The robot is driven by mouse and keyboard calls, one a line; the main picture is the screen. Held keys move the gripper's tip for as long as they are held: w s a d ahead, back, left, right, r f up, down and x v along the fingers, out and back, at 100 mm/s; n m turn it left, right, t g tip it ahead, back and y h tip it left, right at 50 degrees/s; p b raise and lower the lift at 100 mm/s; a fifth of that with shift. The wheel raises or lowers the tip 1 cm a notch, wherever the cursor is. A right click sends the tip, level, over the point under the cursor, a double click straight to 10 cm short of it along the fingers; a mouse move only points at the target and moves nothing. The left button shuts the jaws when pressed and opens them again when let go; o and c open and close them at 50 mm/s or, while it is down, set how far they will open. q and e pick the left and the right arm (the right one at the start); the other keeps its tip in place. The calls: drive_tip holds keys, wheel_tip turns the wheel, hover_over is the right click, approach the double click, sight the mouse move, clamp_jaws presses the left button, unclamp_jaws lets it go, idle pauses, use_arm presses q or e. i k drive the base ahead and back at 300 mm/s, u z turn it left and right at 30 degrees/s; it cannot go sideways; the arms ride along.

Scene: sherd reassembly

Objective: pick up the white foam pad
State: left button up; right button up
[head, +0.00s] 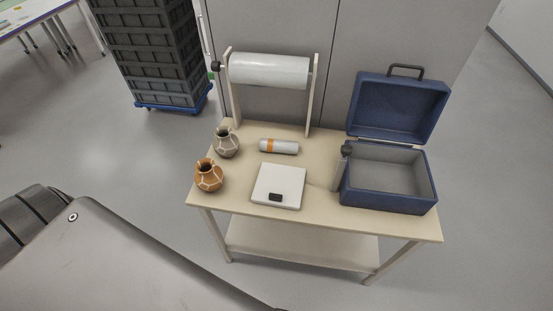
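A flat white square slab (279,184) lies on the middle of the table, with a small dark rectangle at its front edge. It looks like a scale as much as a pad, and I cannot tell if it is foam. No other white pad shows clearly. Neither of my grippers is in view, and nothing touches the slab.
On the table (314,202) stand an orange jar (209,177) and a grey jar (226,145), both with pale lines. An orange-banded cylinder (279,147) lies behind the slab. A roll (270,71) hangs at the back. An open blue case (388,193) stands right.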

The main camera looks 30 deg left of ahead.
sight(276, 185)
drive_tip(key=u, duration=0.25)
drive_tip(key=k, duration=1.3)
drive_tip(key=z, duration=1.1)
drive_tip(key=i, duration=1.3)
drive_tip(key=u, duration=0.7)
drive_tip(key=i, duration=0.6)
drive_tip(key=u, duration=0.65)
